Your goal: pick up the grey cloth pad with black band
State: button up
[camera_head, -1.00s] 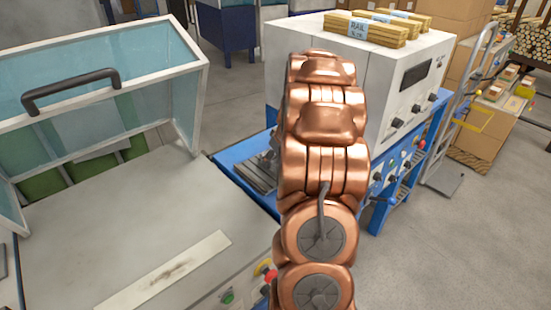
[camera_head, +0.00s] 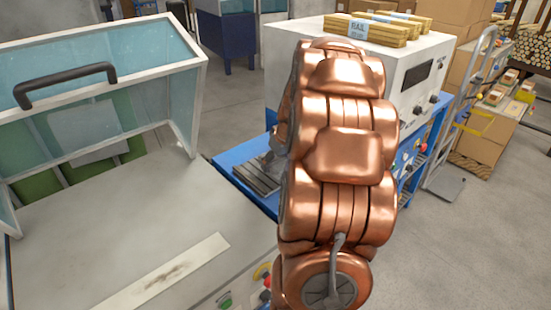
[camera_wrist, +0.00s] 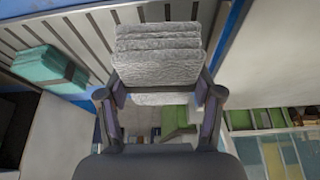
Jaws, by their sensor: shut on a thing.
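The grey cloth pad (camera_wrist: 160,52) shows in the wrist view as a layered, pale grey folded block. My gripper (camera_wrist: 160,92) is shut on it, with one finger at its left side and one at its right. In the head view my copper arm hides the gripper and the pad.
A teal folded stack (camera_wrist: 48,66) lies left of the pad in the wrist view. In the head view, a blue bench (camera_head: 232,160) carries a white machine box (camera_head: 410,95) topped with wooden bundles (camera_head: 375,30). A glass-lidded machine (camera_head: 110,235) stands at left.

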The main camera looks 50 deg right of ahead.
jog(key=s+a, duration=0.2)
jog(key=s+a+b, duration=0.1)
jog(key=s+a, duration=0.1)
jog(key=a, duration=0.1)
jog(key=s+a+r+b, duration=0.1)
jog(key=s+a, duration=0.1)
jog(key=s, duration=0.1)
jog(key=shift+a, duration=0.2)
